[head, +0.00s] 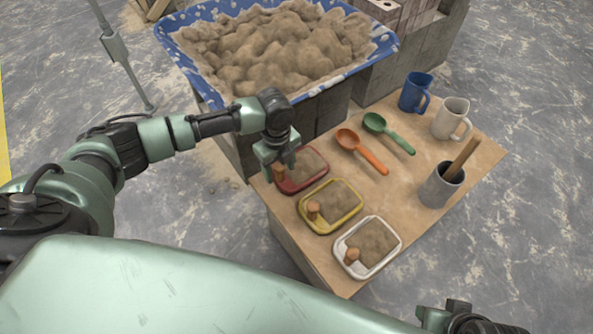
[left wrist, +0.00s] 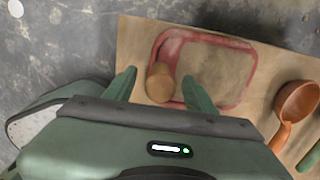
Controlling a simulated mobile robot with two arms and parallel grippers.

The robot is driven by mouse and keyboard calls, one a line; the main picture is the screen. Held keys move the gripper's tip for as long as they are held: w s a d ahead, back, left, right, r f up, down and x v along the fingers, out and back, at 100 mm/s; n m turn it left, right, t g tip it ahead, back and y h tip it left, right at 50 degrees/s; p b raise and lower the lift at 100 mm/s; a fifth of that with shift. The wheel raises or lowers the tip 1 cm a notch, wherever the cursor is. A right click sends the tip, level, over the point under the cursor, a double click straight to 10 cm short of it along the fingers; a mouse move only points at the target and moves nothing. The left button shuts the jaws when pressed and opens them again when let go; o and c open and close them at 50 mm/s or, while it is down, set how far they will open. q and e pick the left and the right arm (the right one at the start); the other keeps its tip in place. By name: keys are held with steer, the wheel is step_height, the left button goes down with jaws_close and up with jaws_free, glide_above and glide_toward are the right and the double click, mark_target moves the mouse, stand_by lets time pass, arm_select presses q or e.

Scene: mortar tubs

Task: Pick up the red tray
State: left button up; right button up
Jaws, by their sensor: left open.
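The red tray (head: 299,188) holds sand-coloured mortar and has a wooden knob (head: 279,172) at its left end. It lies at the far left of the wooden board, partly hidden by my left gripper (head: 277,162). In the left wrist view, the red tray (left wrist: 243,91) lies below the jaws, and the knob (left wrist: 160,82) shows between the two open fingers. The left gripper is empty; I cannot tell if a finger touches the knob. Part of my right arm (head: 465,318) shows at the bottom edge; its jaw state does not show.
A yellow tray (head: 331,231) and a white tray (head: 367,275) sit nearer on the board (head: 410,165). A blue tub (head: 190,62) of mortar is behind.

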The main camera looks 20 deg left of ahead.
arm_select(q)
steer(key=shift+f, duration=0.9)
jaws_close()
steer(key=shift+r, duration=0.1)
stand_by(0.6)
